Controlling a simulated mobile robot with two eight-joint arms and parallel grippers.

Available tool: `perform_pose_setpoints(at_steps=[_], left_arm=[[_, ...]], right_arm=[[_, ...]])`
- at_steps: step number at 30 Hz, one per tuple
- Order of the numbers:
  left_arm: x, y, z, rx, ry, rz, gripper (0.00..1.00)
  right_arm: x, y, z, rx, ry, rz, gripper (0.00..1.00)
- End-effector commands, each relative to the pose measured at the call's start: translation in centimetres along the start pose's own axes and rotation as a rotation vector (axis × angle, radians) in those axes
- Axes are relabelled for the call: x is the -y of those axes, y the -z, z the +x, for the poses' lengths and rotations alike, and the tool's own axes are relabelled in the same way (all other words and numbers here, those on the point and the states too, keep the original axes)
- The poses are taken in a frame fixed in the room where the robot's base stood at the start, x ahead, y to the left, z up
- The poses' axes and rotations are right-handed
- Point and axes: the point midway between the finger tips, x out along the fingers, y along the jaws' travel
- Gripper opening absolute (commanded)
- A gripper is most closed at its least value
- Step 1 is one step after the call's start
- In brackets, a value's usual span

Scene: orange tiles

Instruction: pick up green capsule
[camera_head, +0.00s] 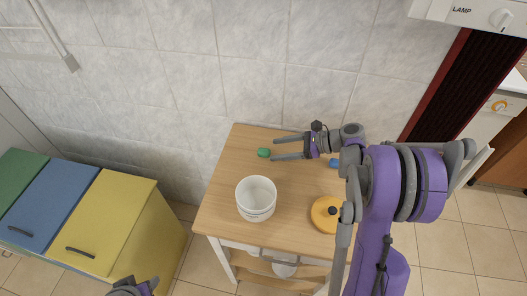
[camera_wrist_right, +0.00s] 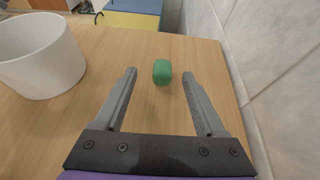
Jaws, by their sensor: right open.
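The green capsule (camera_head: 263,153) lies on the wooden table (camera_head: 222,190) near its back left part. My right gripper (camera_head: 274,148) is open, low over the table, with its fingers pointing left toward the capsule. In the right wrist view the green capsule (camera_wrist_right: 162,72) is just beyond the tips of the open fingers (camera_wrist_right: 160,74), roughly centred between them. It appears free of both fingers. Part of my left arm shows at the bottom edge of the head view, but its fingers are out of frame.
White bowls (camera_head: 256,197) stand at the table's front left; they also show in the wrist view (camera_wrist_right: 40,58). A yellow round lid (camera_head: 325,214) and a blue object (camera_head: 334,163) are on the right. A tiled wall (camera_head: 180,90) runs behind. Coloured bins (camera_head: 110,220) stand left.

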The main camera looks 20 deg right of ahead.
Motion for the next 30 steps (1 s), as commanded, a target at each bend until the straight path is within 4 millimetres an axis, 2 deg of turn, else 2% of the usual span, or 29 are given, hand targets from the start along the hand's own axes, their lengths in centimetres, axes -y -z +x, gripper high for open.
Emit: perform_pose_setpoints(at_steps=[5,13,20,23,30], left_arm=[[0.0,0.1,-0.1,-0.001,0.000,0.000,0.50],[0.0,0.5,-0.6,-0.003,0.000,0.000,0.50],[0.0,0.4,-0.5,-0.003,0.000,0.000,0.50],[0.0,0.4,-0.5,-0.003,0.000,0.000,0.50],[0.0,0.4,-0.5,-0.003,0.000,0.000,0.50]], right_arm=[[0.1,0.1,1.2,-0.001,0.000,-0.001,0.72],[0.3,0.4,5.0,-0.001,-0.001,-0.002,0.72],[0.4,0.5,5.3,-0.001,0.001,-0.001,0.72],[0.4,0.5,5.3,-0.001,0.001,-0.001,0.58],[0.4,0.5,5.3,-0.001,0.001,-0.001,0.15]])
